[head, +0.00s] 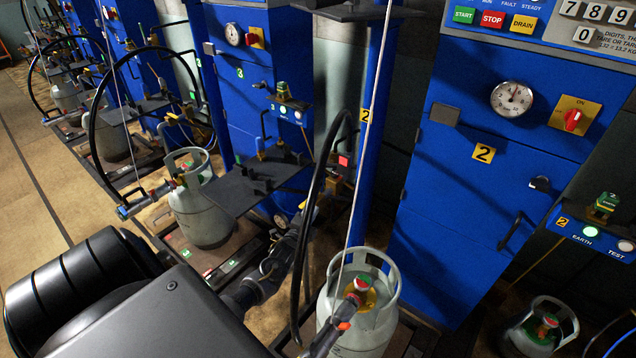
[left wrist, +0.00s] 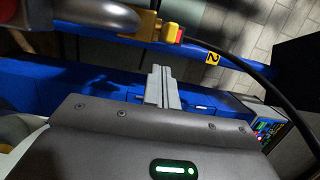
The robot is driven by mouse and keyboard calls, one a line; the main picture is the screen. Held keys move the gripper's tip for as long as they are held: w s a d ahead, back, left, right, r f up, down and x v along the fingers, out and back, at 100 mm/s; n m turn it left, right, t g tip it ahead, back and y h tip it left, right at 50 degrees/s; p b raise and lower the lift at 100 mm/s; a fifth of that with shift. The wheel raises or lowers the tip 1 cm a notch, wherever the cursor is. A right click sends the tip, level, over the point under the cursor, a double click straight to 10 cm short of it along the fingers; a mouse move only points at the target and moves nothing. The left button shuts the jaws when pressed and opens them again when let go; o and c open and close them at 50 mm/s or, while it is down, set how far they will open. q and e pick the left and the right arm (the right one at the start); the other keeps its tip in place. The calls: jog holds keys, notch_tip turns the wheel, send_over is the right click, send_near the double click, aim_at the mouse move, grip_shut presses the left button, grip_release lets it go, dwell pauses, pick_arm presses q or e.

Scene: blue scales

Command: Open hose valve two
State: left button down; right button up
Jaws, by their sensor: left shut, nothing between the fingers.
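Hose valve two shows as a small red handle (head: 344,160) on a brass-yellow body beside the blue post marked 2 in the head view. In the head view the left gripper (head: 290,240) is partly hidden behind the black hose, below and left of the valve. My right gripper is not in view.
The black hose (head: 308,215) hangs close to my left gripper. A grey gas cylinder (head: 380,318) stands below it. The blue cabinet two (head: 455,210) stands on the right. A dark shelf plate (head: 245,188) juts out to the left. Open floor (head: 35,220) lies at far left.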

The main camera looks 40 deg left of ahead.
pick_arm(q)
jog(key=d+v, duration=0.1)
jog(key=v, duration=0.9)
jog(key=shift+d+b, duration=0.3)
jog(key=shift+d, duration=0.1)
jog(key=shift+w, duration=0.15)
jog(key=s+d+f+n+g+h, duration=0.1)
jog(key=s+d+f+n+g, duration=0.45)
jog(key=f, duration=0.75)
jog(key=s+f+n+g+h, duration=0.2)
jog(key=s+f+n+g, duration=0.15)
jog(key=s+f, duration=0.8)
jog(key=s+d+f+n+g, duration=0.1)
jog(key=s+d+f, duration=0.3)
jog(key=s, duration=0.4)
jog(key=s+d+f+n+g+h, duration=0.1)
jog(key=s+d+f+g, duration=0.2)
jog(key=s+f, duration=0.3)
jog(key=s+d+f+n+g+h, duration=0.1)
jog(key=s+d+f+g, duration=0.2)
jog(key=s, duration=0.8)
notch_tip(320, 180, down, 2)
jog(key=shift+d+f, duration=0.15)
jog(key=shift+d, duration=0.7)
